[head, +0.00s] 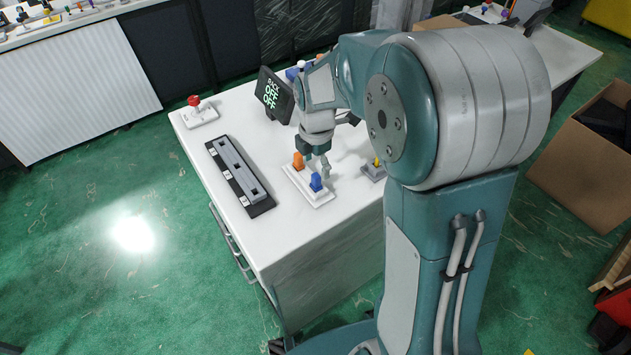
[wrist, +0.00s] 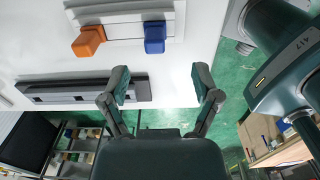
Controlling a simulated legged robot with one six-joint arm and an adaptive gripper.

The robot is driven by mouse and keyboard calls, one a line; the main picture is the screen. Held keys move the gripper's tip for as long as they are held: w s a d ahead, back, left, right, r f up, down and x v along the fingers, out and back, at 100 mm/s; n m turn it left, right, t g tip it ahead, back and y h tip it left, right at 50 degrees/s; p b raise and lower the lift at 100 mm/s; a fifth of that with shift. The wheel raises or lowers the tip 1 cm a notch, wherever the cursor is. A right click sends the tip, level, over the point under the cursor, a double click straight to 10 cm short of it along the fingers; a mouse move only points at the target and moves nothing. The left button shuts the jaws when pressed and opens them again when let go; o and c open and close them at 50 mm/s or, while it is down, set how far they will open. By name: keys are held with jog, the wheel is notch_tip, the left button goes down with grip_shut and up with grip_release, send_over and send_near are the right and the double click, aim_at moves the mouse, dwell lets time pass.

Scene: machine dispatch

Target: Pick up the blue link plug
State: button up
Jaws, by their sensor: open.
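The blue link plug (head: 316,182) stands on a white base plate (head: 322,200) near the front edge of the white cabinet top. It also shows in the wrist view (wrist: 154,37), upper middle, beyond my fingers. My gripper (head: 318,170) is above the plate in the head view, close to the plug. In the wrist view my gripper (wrist: 160,84) is open, with nothing between its two fingers. The plug lies ahead of the gap and apart from both fingertips.
An orange plug (head: 298,160) stands on the same plate beside the blue one. A dark slotted rail (head: 238,171) lies to the left. A red-knobbed switch (head: 194,101), a sign reading "RACK OFF OFF" (head: 271,94) and a small yellow-topped part (head: 376,162) are also on the cabinet.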

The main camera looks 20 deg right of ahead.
aim_at(316, 175)
jog(key=f, duration=0.7)
jog(key=shift+w, duration=0.35)
jog(key=shift+c, duration=0.3)
jog(key=c, duration=1)
